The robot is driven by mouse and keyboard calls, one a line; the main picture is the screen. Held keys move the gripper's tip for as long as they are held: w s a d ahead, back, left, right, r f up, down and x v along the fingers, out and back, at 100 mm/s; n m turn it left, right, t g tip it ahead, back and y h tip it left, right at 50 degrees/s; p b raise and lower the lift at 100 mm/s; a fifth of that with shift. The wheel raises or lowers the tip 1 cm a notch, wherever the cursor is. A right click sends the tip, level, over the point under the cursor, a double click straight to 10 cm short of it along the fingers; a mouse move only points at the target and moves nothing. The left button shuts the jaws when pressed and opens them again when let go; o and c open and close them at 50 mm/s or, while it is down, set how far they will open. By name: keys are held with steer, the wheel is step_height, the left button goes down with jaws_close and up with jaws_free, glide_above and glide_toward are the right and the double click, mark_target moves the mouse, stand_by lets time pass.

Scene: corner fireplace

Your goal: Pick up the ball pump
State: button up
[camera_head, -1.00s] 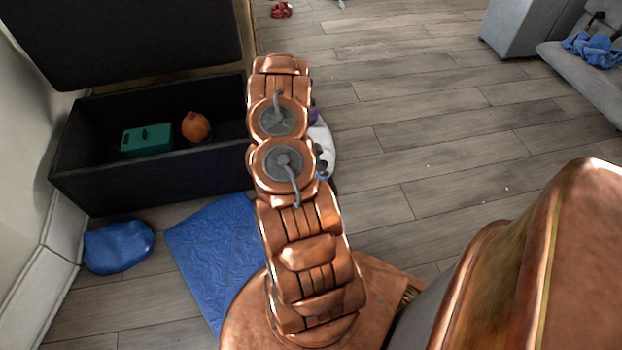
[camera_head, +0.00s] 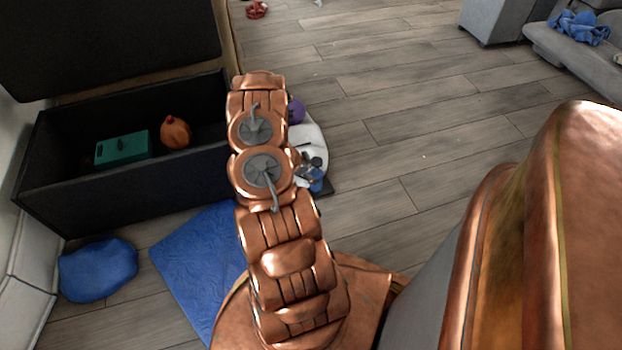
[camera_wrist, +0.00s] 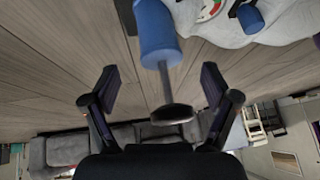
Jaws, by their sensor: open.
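In the wrist view, a blue cylinder (camera_wrist: 157,38) on a metal rod with a dark round end appears to be part of the ball pump. The rod reaches down between the fingers of my gripper (camera_wrist: 160,80). The gripper is open, with one finger on each side of the rod and visible space between. In the head view, the blue part (camera_head: 316,178) shows beside my arm, near a white thing (camera_head: 312,142).
A dark open chest (camera_head: 125,198) stands at left, holding a green box (camera_head: 122,149) and an orange round thing (camera_head: 175,132). A blue mat (camera_head: 205,265) and blue bag (camera_head: 98,270) lie in front. Floor at right (camera_head: 400,140) is clear.

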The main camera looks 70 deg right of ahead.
mark_target(315, 174)
steer(key=b+x, duration=0.1)
steer(key=x, duration=0.3)
steer(key=shift+s+d, duration=0.1)
steer(key=shift+r, duration=0.1)
jaws_close()
stand_by(0.6)
